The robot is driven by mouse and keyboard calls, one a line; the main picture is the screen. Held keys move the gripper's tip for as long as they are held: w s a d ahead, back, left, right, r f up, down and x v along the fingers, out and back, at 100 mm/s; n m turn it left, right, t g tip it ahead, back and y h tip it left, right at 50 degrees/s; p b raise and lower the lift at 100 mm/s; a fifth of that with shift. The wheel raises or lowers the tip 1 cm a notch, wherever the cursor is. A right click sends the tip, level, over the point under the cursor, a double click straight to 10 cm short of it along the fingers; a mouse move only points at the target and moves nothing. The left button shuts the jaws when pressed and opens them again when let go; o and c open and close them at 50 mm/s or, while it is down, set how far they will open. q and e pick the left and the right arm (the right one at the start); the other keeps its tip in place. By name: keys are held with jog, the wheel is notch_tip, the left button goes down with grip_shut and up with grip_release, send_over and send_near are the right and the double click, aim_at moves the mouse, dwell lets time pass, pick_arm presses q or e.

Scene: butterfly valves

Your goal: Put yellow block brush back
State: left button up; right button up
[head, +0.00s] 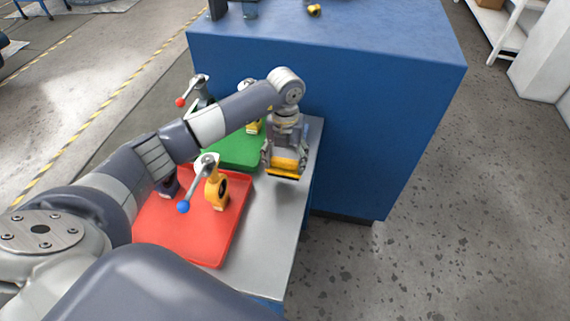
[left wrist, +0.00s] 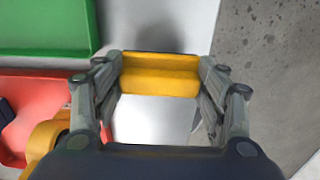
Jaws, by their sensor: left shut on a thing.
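The yellow block brush (head: 286,165) has a yellow body with a dark underside. My left gripper (head: 284,158) is shut on it, near the right edge of the grey bench top. In the left wrist view the yellow block brush (left wrist: 160,74) spans between the two fingers of my left gripper (left wrist: 160,85). A shadow shows on the grey surface just beyond it. I cannot tell whether the brush touches the bench. My right gripper is not in view.
A red tray (head: 222,245) holds a yellow valve (head: 216,190) with a blue-knobbed lever. A green tray (head: 238,150) with valves lies behind it, partly hidden by my arm. A large blue cabinet (head: 365,110) stands beyond the bench (head: 275,215). Grey floor lies right.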

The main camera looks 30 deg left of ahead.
aim_at(285, 167)
pick_arm(q)
notch_tip(285, 167, down, 3)
jog(key=shift+r+p, duration=0.2)
jog(key=shift+p, duration=0.4)
jog(key=shift+f, duration=0.45)
jog(key=o, duration=0.6)
jog(key=shift+f, duration=0.15)
jog(key=o, duration=0.4)
jog(key=shift+r, duration=0.2)
notch_tip(285, 167, up, 12)
jog(key=shift+b, duration=1.25)
